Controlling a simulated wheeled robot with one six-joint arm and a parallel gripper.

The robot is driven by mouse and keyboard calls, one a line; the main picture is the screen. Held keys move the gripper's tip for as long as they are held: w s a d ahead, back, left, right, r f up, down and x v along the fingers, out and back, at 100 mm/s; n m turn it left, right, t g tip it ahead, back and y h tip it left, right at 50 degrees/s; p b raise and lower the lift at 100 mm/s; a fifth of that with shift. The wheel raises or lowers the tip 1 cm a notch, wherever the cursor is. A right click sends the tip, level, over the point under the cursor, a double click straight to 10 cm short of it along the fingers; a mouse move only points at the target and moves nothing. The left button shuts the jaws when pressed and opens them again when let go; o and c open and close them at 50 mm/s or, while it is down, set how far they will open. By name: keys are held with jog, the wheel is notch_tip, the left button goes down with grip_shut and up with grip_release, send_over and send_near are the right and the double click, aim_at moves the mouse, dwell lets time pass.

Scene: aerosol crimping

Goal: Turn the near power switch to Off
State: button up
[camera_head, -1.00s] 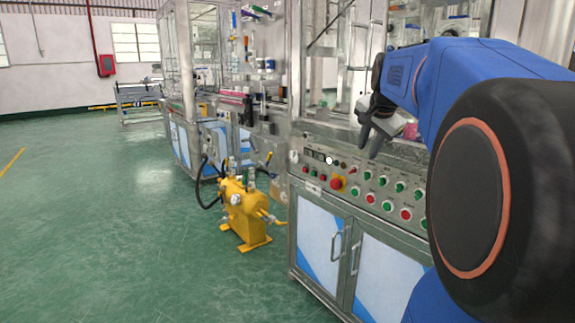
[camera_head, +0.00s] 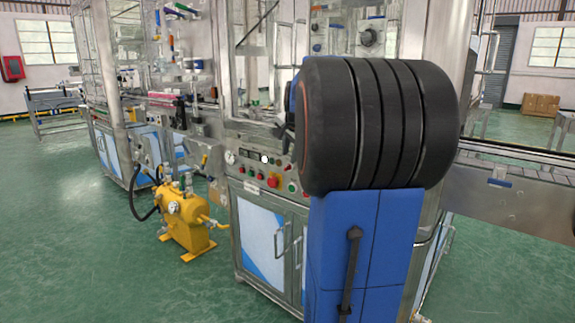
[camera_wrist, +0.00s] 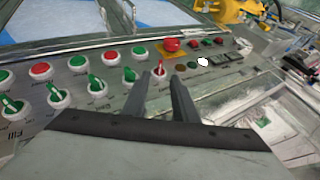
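The control panel (camera_wrist: 120,70) fills the upper wrist view, with several switches and buttons. A selector switch with a red handle (camera_wrist: 160,68) sits just beyond my fingertips; I cannot read its label or confirm that it is the near power switch. My gripper (camera_wrist: 167,79) points at the panel with two dark fingers parted and nothing between them. Contact with the switch cannot be told. In the head view my arm covers the gripper and most of the panel (camera_head: 250,172).
A red emergency stop (camera_wrist: 171,44) on a yellow plate is near the fingertips. Green-handled selectors (camera_wrist: 96,84) and red and green buttons line the panel. A yellow pump unit (camera_head: 186,215) stands on the floor left of the cabinet (camera_head: 262,235). Green floor is clear at left.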

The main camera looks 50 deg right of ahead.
aim_at(287, 165)
jog(key=x, duration=0.6)
jog(key=shift+w+d+f, duration=0.1)
jog(key=shift+w+f, duration=0.1)
jog(key=shift+f, duration=0.1)
grip_shut()
